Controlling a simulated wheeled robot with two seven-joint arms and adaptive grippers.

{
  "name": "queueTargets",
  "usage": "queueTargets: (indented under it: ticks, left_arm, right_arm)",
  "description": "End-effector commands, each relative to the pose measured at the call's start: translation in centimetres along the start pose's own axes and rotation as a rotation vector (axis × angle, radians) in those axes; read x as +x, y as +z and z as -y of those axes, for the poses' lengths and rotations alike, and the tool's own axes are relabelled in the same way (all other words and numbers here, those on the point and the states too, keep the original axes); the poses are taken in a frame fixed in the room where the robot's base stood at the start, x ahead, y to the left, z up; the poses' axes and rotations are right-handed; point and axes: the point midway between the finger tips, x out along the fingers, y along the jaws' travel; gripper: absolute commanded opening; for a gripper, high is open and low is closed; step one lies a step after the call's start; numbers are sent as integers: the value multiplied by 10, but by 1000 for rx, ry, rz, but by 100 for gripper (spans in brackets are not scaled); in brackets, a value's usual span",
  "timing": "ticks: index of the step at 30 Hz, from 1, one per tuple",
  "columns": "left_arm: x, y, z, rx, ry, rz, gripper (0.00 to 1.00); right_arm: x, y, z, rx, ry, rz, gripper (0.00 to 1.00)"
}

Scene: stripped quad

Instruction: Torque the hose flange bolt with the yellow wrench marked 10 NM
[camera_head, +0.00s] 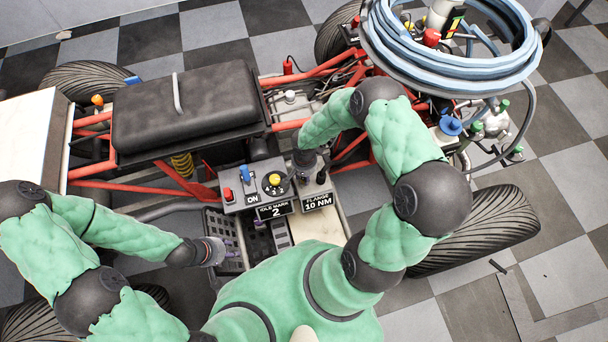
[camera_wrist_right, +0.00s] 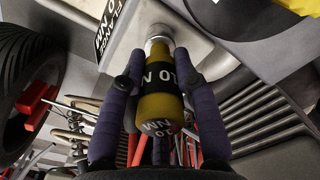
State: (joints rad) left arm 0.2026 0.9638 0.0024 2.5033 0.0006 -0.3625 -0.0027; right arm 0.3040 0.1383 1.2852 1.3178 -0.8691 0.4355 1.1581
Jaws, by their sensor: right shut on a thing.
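The yellow wrench (camera_wrist_right: 157,108) shows in the right wrist view, with a black band and white "10 NM" lettering. My right gripper (camera_wrist_right: 158,78) has its purple fingers on both sides of the handle and is shut on it. The wrench's metal end meets a grey holder with a "FLANGE 10 NM" label (camera_head: 318,202). In the head view my right gripper (camera_head: 313,178) is over this holder and hides the wrench. My left gripper (camera_head: 222,250) is low at the left by a dark slotted tray; its fingers are too small to judge. I cannot pick out the hose flange bolt.
A control box (camera_head: 253,187) with a blue switch and yellow dial stands left of the holder. A black seat (camera_head: 185,105) and red frame tubes lie behind. A blue hose coil (camera_head: 450,75) with fittings is at upper right. A tyre (camera_head: 485,230) is at the right.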

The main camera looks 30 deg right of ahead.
Motion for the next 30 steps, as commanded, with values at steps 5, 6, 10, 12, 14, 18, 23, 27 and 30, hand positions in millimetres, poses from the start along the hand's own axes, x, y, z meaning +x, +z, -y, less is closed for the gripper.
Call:
queueTargets:
  ticks: [5, 6, 10, 12, 14, 18, 23, 27, 30]
  left_arm:
    - [0, 0, 0, 0, 0, 0, 40]
    - [0, 0, 0, 0, 0, 0, 40]
    - [0, 0, 0, 0, 0, 0, 40]
    - [0, 0, 0, 0, 0, 0, 40]
    - [0, 0, 0, 0, 0, 0, 40]
    - [0, 0, 0, 0, 0, 0, 40]
    - [0, 0, 0, 0, 0, 0, 40]
    - [0, 0, 0, 0, 0, 0, 40]
    - [0, 0, 0, 0, 0, 0, 40]
  right_arm:
    - [0, 0, 0, 13, 0, 0, 0]
    - [0, 0, 0, 12, 0, 0, 0]
    - [0, 0, 0, 52, 0, 0, 0]
    - [0, 0, 0, 116, 0, -1, 0]
    - [0, 0, 0, 165, 0, -2, 0]
    - [0, 0, 0, 214, 0, -1, 0]
    - [0, 0, 0, 212, 0, -1, 0]
    - [0, 0, 0, 150, 0, 0, 0]
    - [0, 0, 0, 63, 0, 0, 0]
